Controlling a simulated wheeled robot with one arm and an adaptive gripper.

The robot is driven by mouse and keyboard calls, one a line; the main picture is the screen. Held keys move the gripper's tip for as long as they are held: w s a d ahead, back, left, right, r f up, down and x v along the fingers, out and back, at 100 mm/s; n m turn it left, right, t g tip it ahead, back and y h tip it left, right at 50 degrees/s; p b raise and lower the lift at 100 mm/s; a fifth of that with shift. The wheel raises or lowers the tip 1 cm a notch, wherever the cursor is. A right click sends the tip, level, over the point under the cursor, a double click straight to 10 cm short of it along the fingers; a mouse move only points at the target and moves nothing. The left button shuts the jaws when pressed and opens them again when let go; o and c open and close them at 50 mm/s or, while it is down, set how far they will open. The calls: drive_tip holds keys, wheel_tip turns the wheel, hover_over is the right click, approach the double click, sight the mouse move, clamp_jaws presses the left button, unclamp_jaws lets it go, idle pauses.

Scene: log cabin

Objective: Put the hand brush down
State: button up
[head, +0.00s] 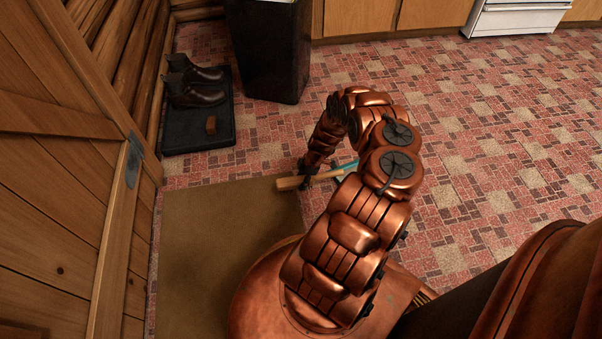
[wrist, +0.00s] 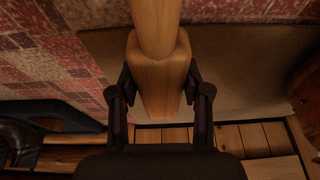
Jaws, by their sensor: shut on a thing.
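The hand brush (head: 289,183) is pale wood and shows beside my gripper (head: 308,174) in the head view, low over the floor near the edge of the olive mat. In the wrist view the wooden brush (wrist: 157,85) lies between the two dark fingers of my gripper (wrist: 159,90), which are shut on it.
A black bin (head: 268,55) stands behind. The olive mat (head: 215,225) lies by the wooden door (head: 60,190). Tiled floor (head: 490,130) at right is clear.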

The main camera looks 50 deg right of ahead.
drive_tip(key=shift+w+d+f+b, duration=1.1)
drive_tip(key=shift+w+d+b, duration=0.25)
drive_tip(key=shift+b, duration=0.1)
drive_tip(key=shift+w+d+f+b, duration=1.05)
drive_tip(key=shift+w+d+b, duration=0.3)
drive_tip(key=shift+b, duration=0.1)
drive_tip(key=shift+f, duration=0.15)
drive_tip(key=o, duration=1.1)
